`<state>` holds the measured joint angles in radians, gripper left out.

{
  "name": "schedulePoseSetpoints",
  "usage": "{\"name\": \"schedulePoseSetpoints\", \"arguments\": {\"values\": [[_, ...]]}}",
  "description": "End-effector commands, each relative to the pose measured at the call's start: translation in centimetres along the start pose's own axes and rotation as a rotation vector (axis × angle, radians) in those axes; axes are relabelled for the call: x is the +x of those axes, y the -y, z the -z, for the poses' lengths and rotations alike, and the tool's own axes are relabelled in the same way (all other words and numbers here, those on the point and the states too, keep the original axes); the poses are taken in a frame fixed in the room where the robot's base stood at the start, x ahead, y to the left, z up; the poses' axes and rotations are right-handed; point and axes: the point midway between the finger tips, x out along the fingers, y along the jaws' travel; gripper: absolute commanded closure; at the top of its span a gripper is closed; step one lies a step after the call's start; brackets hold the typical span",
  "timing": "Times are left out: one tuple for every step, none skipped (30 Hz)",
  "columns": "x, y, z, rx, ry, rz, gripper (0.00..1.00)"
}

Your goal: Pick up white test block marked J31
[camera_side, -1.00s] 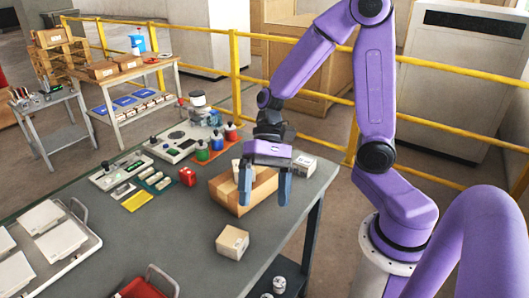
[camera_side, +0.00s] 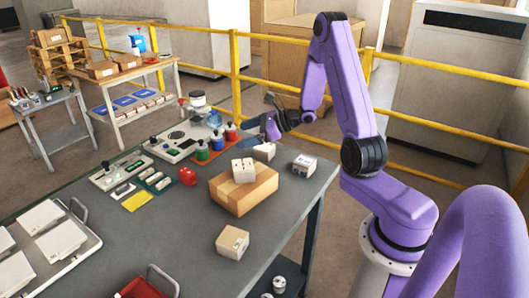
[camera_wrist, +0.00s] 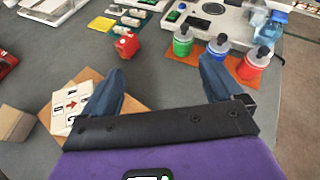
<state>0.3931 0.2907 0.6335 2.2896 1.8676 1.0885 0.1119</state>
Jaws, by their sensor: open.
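Several white blocks show, and I cannot read J31 on any of them. One white block (camera_side: 243,170) with dark marks stands on a cardboard box (camera_side: 232,200); in the wrist view this block (camera_wrist: 70,108) shows red and dark markings, left of my gripper. A second white block (camera_side: 264,151) lies on the table just below my gripper in the side view. A third, labelled white block (camera_side: 304,164) sits near the table's right edge. My gripper (camera_wrist: 162,66) is open and empty, its fingers spread over bare table in the wrist view.
Red, green and blue-labelled bottles (camera_side: 216,140) stand at the table's back. A red block (camera_side: 188,176), a yellow pad (camera_side: 137,201) and a tan box (camera_side: 232,242) lie on the table. A tray of white plates (camera_side: 95,243) is at left. Yellow railing (camera_side: 300,90) runs behind.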

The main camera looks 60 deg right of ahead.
Motion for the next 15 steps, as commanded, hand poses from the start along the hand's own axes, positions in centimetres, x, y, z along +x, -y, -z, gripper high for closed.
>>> {"name": "schedulePoseSetpoints", "arguments": {"values": [[-0.8, 1.7, 1.2, 0.06, -0.004, 0.073, 0.06], [-1.2, 2.6, 1.9, 0.091, -0.005, 0.114, 0.06], [-1.9, 3.7, 2.6, 0.129, -0.005, 0.165, 0.06], [-2.3, 4.4, 3.2, 0.154, -0.006, 0.199, 0.06], [-2.8, 5.1, 3.7, 0.177, -0.005, 0.232, 0.06], [-3.3, 5.8, 4.3, 0.204, -0.005, 0.268, 0.06], [-3.6, 6.3, 4.7, 0.22, -0.005, 0.291, 0.06], [-3.9, 6.6, 5.0, 0.233, -0.005, 0.31, 0.06], [-4.2, 7.0, 5.3, 0.247, -0.005, 0.33, 0.06], [-4.4, 7.2, 5.5, 0.255, -0.005, 0.34, 0.06], [-4.5, 7.3, 5.7, 0.261, -0.005, 0.348, 0.06], [-4.6, 7.5, 6.0, 0.267, -0.005, 0.356, 0.06], [-4.5, 7.5, 6.2, 0.269, -0.006, 0.358, 0.06], [-4.5, 7.5, 6.5, 0.27, -0.006, 0.359, 0.06], [-4.3, 7.4, 6.8, 0.272, -0.007, 0.358, 0.06]]}}
